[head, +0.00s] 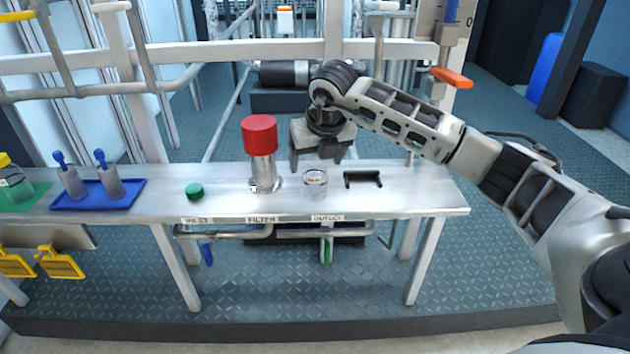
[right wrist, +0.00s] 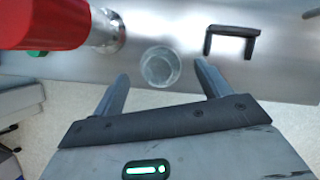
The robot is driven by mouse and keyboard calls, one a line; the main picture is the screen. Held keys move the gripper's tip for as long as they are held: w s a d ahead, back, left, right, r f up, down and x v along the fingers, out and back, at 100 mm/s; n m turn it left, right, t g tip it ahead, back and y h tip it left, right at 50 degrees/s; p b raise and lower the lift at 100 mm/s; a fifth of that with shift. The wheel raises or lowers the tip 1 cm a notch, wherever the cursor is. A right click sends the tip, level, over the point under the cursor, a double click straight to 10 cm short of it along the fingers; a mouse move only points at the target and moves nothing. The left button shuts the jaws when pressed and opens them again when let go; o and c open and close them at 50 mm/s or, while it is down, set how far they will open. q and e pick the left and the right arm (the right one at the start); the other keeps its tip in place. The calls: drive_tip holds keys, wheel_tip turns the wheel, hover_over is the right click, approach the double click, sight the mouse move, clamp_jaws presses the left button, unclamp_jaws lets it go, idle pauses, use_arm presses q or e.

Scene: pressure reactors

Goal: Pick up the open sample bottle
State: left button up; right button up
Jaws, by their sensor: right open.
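The open sample bottle (head: 315,179) is a small clear vessel standing on the metal bench above the "OUTLET" label. It also shows from above in the right wrist view (right wrist: 160,67), just beyond the fingertips and between their lines. My right gripper (head: 322,164) is open and empty, above and slightly behind the bottle in the head view; it also shows in the right wrist view (right wrist: 163,80). The fingers do not appear to touch the bottle. My left gripper is not in view.
A red-capped metal filter (head: 260,150) stands close left of the bottle. A black bracket (head: 362,179) is on its right. A green cap (head: 194,191) lies farther left. A blue tray (head: 130,194) holds two blue-topped bottles. A white rail (head: 240,51) runs behind the bench.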

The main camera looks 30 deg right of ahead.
sight(316, 166)
drive_tip(key=b+x, duration=0.1)
drive_tip(key=x, duration=0.3)
drive_tip(key=shift+f, duration=0.3)
drive_tip(key=shift+c, duration=0.4)
drive_tip(key=c, duration=1)
drive_tip(key=shift+c, duration=0.2)
drive_tip(key=shift+r, duration=0.15)
